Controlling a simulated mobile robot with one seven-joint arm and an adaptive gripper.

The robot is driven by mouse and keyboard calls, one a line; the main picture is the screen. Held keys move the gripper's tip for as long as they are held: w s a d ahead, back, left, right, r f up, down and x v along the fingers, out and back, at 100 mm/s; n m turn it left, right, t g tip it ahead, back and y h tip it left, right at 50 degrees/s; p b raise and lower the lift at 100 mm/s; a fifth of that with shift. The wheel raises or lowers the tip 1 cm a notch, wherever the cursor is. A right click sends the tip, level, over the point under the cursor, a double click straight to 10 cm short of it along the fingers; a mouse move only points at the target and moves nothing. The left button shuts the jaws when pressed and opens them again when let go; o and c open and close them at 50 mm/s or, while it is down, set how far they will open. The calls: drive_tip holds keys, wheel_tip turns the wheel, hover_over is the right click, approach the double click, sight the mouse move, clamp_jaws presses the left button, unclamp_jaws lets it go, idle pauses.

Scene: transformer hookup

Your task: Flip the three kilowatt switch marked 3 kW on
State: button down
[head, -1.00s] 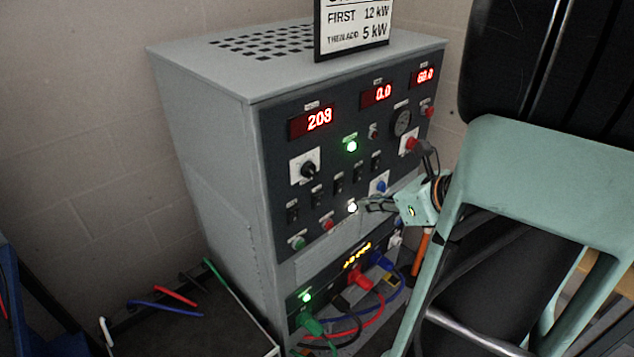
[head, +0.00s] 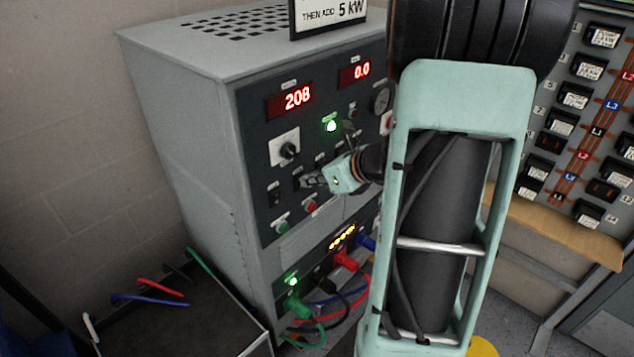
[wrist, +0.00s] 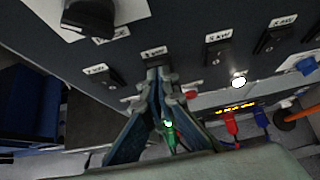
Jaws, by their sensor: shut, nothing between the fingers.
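The load bank's dark front panel (head: 250,130) carries a row of black rocker switches with small white labels. In the wrist view my gripper (wrist: 162,76) is shut and empty, its fingertips at the second switch from the left (wrist: 153,60). That switch's label (wrist: 153,51) is too blurred to read surely; it may be 3 kW. The fingers cover its lower part, so touch and its on or off position cannot be told. The leftmost switch (wrist: 103,76) is beside it, left of the fingers. In the head view my gripper (head: 308,181) is close to the panel.
A rotary knob (head: 289,150) sits above the switches. Switches marked 5 kW (wrist: 218,54) are to the right. A green button (head: 282,227) and red button (head: 311,205) lie below. Coloured plugs and cables (head: 345,260) come out lower down. A sign (head: 330,14) stands on top.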

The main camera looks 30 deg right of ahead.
drive_tip(key=shift+w+a+r, duration=0.15)
drive_tip(key=shift+w+r, duration=0.05)
drive_tip(key=shift+w, duration=0.2)
drive_tip(key=shift+r, duration=0.1)
drive_tip(key=shift+r+p, duration=0.7)
drive_tip(key=shift+p, duration=0.15)
